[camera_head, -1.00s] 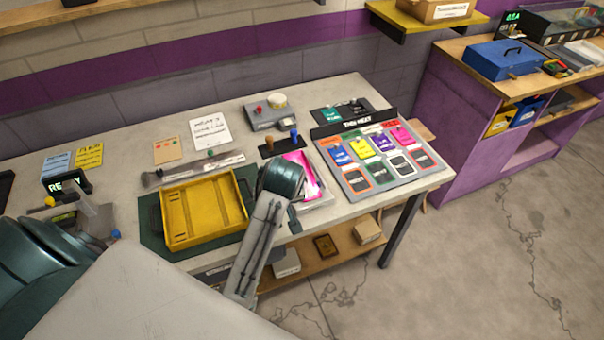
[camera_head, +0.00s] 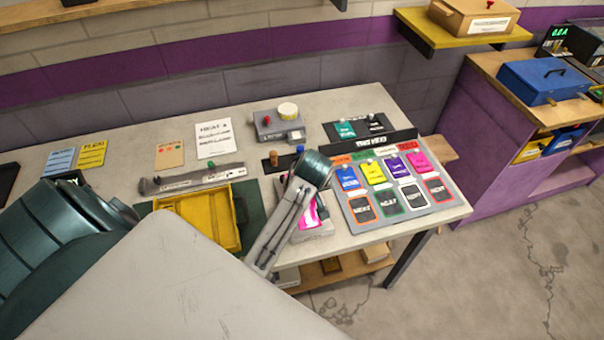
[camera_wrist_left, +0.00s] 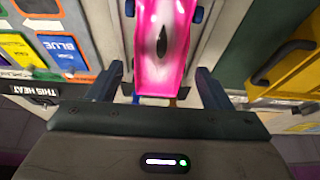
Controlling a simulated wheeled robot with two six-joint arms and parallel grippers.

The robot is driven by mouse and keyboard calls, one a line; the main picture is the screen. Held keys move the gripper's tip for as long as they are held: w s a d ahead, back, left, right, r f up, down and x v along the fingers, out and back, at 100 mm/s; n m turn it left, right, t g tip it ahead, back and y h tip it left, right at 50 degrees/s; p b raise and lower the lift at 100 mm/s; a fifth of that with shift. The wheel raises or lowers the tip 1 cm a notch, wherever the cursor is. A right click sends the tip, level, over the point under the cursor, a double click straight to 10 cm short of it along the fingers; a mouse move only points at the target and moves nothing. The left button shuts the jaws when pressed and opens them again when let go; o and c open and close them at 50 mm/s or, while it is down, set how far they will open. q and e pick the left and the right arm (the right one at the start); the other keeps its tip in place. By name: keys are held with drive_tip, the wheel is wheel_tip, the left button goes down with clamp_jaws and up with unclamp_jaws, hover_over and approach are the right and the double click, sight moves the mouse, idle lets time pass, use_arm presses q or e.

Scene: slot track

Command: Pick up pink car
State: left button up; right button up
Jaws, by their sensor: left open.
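The pink car (camera_head: 309,217) lies in a pale tray on the workbench, partly covered by my left arm in the head view. In the left wrist view the car (camera_wrist_left: 163,45), glossy pink with a dark teardrop mark and blue wheels, points down the picture towards my palm. My left gripper (camera_wrist_left: 158,76) is open, with one dark finger on each side of the car's near end. Gaps show between the fingers and the car. In the head view the left gripper's fingers are hidden behind my arm. My right gripper is not in view.
A yellow tray (camera_head: 237,222) stands left of the car. A board with coloured cards (camera_head: 398,220) lies right of it. A grey box with a red knob (camera_head: 270,127) stands behind. The blue toolbox (camera_head: 543,82) is on the purple cabinet at right.

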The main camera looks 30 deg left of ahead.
use_arm(q)
drive_tip(key=shift+a+f, duration=0.1)
drive_tip(key=shift+f, duration=0.15)
drive_tip(key=p+x, duration=0.2)
drive_tip(key=x, duration=0.2)
drive_tip(key=shift+w+f+p, duration=0.1)
drive_tip(key=shift+w+p, duration=0.1)
drive_tip(key=shift+p, duration=0.15)
drive_tip(key=shift+a+f, duration=0.15)
drive_tip(key=shift+f, duration=0.3)
drive_tip(key=c, duration=0.7)
drive_tip(key=shift+c, duration=0.8)
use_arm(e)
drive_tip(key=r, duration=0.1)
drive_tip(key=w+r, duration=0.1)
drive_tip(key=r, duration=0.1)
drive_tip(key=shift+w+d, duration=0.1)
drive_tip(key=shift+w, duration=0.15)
use_arm(q)
drive_tip(key=shift+w, duration=0.1)
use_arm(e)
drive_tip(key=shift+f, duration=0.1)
